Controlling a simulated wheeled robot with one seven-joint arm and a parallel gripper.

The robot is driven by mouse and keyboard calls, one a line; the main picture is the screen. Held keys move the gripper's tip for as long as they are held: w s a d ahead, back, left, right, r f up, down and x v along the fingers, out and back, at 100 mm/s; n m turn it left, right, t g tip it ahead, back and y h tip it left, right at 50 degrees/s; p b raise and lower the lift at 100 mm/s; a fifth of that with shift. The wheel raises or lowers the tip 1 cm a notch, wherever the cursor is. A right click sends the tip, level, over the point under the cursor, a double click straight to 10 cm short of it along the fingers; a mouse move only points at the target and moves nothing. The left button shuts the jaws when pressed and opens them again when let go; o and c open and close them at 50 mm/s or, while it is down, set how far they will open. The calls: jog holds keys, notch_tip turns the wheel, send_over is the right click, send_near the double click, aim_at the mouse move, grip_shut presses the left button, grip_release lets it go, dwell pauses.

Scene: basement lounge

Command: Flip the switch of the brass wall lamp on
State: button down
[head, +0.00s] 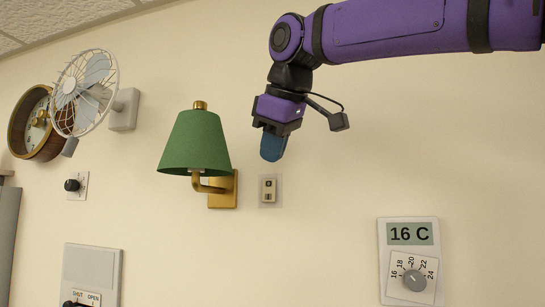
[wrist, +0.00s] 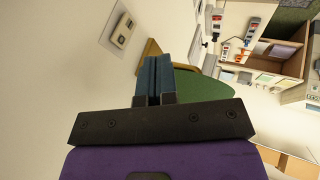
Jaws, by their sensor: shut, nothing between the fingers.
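The brass wall lamp (head: 222,190) with a green shade (head: 195,143) is mounted on the wall at the middle left in the head view. Its shade (wrist: 205,87) also shows behind my fingers in the wrist view. A small wall switch (head: 268,190) on a pale plate sits just right of the lamp's brass base; it shows at the upper left in the wrist view (wrist: 122,32). My gripper (head: 272,148) is shut and empty, with blue fingertips pointing down, above the switch and apart from it. The rocker's exact position is too small to tell.
A thermostat (head: 408,234) reading 16 C hangs at the lower right. A wall fan (head: 85,93), a round clock (head: 30,128), a black knob (head: 72,185) and a SHUT/OPEN panel (head: 92,268) are at the left. The wall between switch and thermostat is bare.

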aim_at(270, 190)
jog(key=x, duration=0.3)
jog(key=w+x, duration=0.1)
jog(key=x, duration=0.2)
jog(key=d+x, duration=0.1)
jog(key=x, duration=0.2)
jog(key=shift+w+r, duration=0.25)
jog(key=shift+w, duration=0.1)
jog(key=shift+w+d+f, duration=0.1)
jog(key=shift+w+d, duration=0.2)
jog(key=shift+w, duration=0.45)
jog(key=shift+w+d+f, duration=0.1)
jog(key=shift+w, duration=0.15)
